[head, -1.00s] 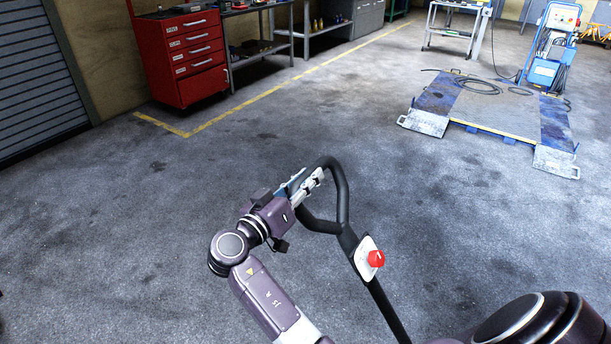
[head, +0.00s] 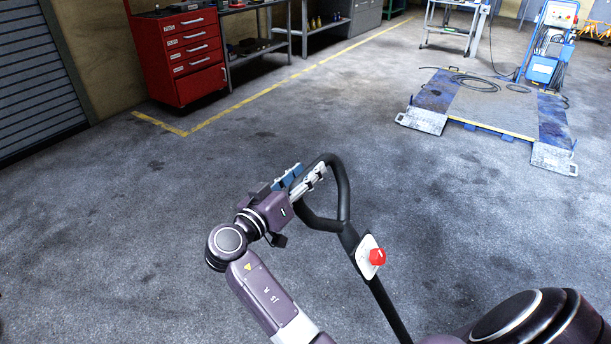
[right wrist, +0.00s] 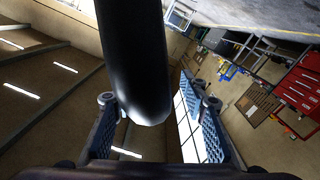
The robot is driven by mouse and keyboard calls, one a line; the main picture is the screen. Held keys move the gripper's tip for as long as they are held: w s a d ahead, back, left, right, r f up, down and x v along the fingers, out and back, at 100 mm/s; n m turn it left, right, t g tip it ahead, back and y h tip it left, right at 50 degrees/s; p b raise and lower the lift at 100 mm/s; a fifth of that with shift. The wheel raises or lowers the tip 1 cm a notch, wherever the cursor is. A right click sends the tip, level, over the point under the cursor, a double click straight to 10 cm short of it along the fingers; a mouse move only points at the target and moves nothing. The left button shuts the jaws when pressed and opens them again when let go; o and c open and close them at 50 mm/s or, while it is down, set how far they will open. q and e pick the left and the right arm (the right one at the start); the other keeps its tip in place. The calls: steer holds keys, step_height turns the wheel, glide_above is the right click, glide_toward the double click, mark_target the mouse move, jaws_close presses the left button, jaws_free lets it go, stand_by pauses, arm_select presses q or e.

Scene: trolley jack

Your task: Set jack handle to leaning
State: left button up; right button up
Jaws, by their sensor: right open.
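The jack handle (head: 378,295) is a black bar with a looped grip at its top and a white plate with a red knob (head: 377,257) below the loop. It rises at a slant from the bottom of the head view. My right gripper (head: 306,180) is at the left side of the loop, with its fingers reaching toward the bar. In the right wrist view the black bar (right wrist: 138,60) shows between the two blue-padded fingers, which stand apart with gaps at both sides. The jack's body is not in view. My left gripper is not in view.
A red drawer cabinet (head: 182,55) stands by the back wall beside workbenches. A blue-grey low lift platform (head: 495,105) with cables lies at the upper right, near a blue machine (head: 548,50). The grey floor around the handle is clear.

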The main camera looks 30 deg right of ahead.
step_height(320, 180, up, 9)
steer(key=shift+r, duration=0.1)
stand_by(0.7)
